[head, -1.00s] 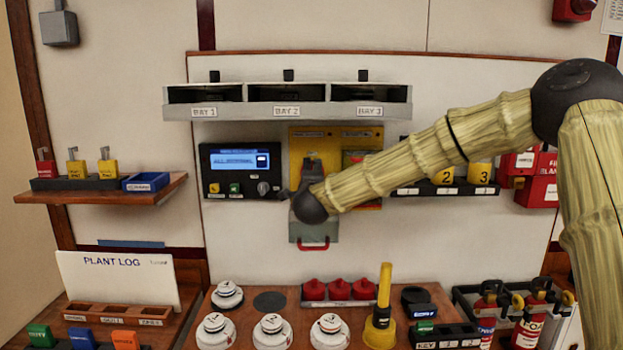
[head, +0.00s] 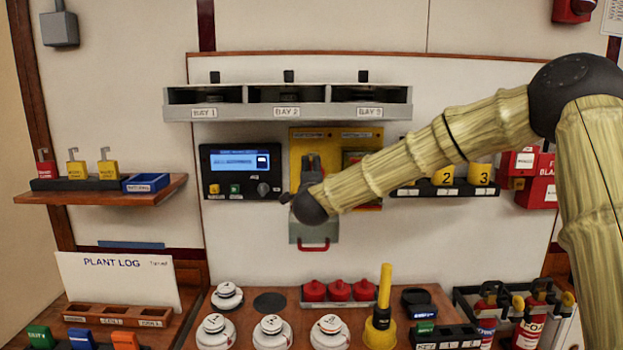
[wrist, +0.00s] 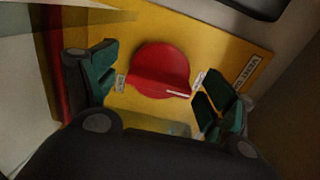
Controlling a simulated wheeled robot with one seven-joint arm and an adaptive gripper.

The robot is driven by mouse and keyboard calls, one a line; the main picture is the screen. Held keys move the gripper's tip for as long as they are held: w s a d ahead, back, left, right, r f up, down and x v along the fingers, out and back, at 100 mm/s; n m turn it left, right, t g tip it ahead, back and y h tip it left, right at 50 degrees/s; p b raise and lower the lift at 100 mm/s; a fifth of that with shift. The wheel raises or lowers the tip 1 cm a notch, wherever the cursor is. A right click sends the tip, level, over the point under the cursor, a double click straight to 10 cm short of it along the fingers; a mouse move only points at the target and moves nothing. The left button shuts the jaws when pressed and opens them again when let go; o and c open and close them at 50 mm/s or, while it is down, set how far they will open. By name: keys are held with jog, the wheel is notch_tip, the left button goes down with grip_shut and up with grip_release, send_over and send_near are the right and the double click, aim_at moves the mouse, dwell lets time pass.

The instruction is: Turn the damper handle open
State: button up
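A red round damper handle (wrist: 160,72) with a raised grip bar and a white mark sits on a yellow plate (wrist: 125,22) in the wrist view. Small white labels lie at both sides of it. My gripper (wrist: 154,90) is open, with one finger to the left and one to the right of the handle, apart from it. In the head view my gripper (head: 310,172) is in front of the yellow panel (head: 298,145), and my arm hides the handle there.
A control box with a blue screen (head: 238,160) is just left of my gripper. A bay shelf (head: 287,111) juts out above. A grey box with a red handle (head: 314,240) is below. Detectors and a yellow tool (head: 383,295) stand on the bench.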

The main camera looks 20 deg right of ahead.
jog(key=shift+s, duration=0.1)
jog(key=v, duration=1.2)
jog(key=shift+r, duration=0.1)
